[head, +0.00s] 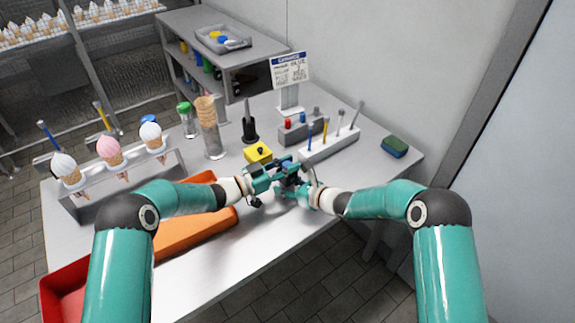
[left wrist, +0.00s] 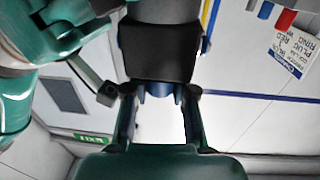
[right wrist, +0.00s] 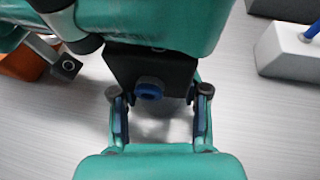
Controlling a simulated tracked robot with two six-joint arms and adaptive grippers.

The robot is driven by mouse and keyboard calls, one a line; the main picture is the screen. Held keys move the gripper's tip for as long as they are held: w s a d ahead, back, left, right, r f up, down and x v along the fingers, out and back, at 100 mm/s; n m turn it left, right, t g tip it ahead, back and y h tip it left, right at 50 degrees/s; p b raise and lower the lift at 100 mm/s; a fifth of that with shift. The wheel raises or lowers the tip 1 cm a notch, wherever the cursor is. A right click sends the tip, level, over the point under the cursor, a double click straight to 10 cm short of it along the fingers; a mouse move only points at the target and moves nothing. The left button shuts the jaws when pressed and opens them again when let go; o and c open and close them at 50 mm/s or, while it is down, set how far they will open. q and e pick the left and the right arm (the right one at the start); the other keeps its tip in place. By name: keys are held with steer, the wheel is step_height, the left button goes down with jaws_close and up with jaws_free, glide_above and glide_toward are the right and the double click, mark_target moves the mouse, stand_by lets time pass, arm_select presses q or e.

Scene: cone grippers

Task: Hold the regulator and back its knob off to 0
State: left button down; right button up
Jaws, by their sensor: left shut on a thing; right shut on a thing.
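My left gripper (head: 279,174) and my right gripper (head: 301,189) meet above the front of the table. The regulator, a small dark body, is mostly hidden between them in the head view. In the left wrist view its dark block (left wrist: 160,55) sits at my left fingers, with a blue part below it. My left gripper is shut on the regulator. In the right wrist view a round blue knob (right wrist: 150,88) faces the camera between my right fingers, in front of a dark block. My right gripper is shut on the knob. No scale reading is legible.
An orange tray (head: 195,236) lies front left, near a red bin (head: 65,292). A cone rack (head: 118,190) stands left. A sponge (head: 395,147) lies right.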

mark_target(287, 163)
arm_select(q)
steer(key=shift+w+r, duration=0.1)
arm_select(e)
steer(key=shift+f, duration=0.1)
arm_select(q)
steer(key=c, duration=0.9)
jaws_free()
steer(key=shift+r, duration=0.1)
step_height(287, 163, up, 10)
steer(key=shift+f, duration=0.15)
arm_select(e)
steer(key=o, duration=1.4)
